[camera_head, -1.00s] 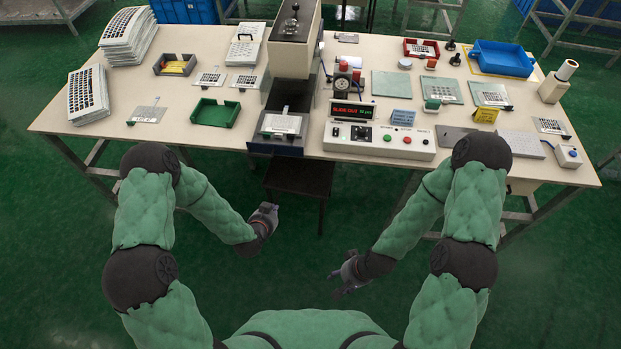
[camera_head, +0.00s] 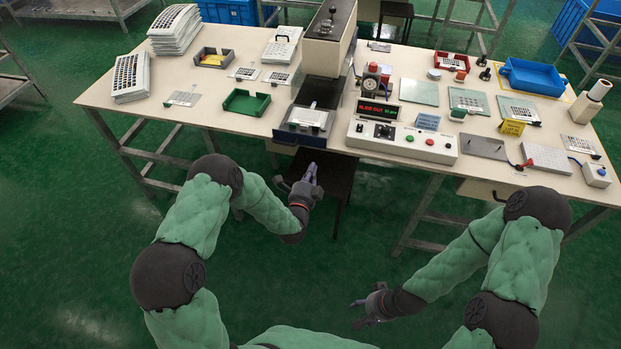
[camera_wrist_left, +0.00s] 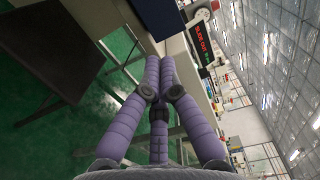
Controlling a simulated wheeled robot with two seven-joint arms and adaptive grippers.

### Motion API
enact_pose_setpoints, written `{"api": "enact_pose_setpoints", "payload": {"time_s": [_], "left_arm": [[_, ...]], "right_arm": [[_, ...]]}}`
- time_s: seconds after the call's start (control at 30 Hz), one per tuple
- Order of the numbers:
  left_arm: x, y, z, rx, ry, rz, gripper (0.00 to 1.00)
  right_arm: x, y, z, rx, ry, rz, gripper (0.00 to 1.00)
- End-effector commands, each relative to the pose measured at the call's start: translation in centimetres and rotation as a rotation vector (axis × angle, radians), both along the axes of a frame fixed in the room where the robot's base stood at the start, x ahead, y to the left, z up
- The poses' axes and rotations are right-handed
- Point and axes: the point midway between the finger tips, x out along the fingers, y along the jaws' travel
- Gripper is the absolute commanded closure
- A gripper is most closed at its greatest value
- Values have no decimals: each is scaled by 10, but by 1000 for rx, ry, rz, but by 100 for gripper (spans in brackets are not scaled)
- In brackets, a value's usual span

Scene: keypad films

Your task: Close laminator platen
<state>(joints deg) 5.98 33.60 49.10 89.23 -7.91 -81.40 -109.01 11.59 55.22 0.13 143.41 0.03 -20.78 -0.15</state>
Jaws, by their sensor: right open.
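The laminator (camera_head: 330,35) stands mid-table, a tall cream and black press head over a dark track. Its slide (camera_head: 290,134) is at the table's front edge, clear of the head, with a keypad film (camera_head: 308,117) on top. The red display (camera_head: 377,110) on the control box appears to read "SLIDE OUT"; it also shows in the left wrist view (camera_wrist_left: 201,45). My left gripper (camera_head: 311,170) is below and in front of the slide, touching nothing, its purple fingertips together and empty. My right gripper (camera_head: 356,313) is open and empty, low in front of the table.
The control box (camera_head: 405,143) with buttons sits right of the slide. A green tray (camera_head: 246,102) lies left of it. A dark stool (camera_head: 325,172) stands under the table behind my left gripper.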

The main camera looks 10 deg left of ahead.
Motion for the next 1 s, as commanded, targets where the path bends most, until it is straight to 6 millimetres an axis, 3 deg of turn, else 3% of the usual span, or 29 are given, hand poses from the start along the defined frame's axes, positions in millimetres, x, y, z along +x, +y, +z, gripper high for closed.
{"api": "enact_pose_setpoints", "payload": {"time_s": [0.3, 0.5, 1.0], "left_arm": [[58, -2, -2, 0, -1, 0, 100], [81, -3, -2, -2, 0, -1, 100], [89, -3, 0, -2, 1, -1, 100]], "right_arm": [[0, 0, -17, 0, 1, 0, 46], [0, 0, -24, 0, 1, 0, 46], [0, 0, -25, 0, 1, 0, 46]]}}
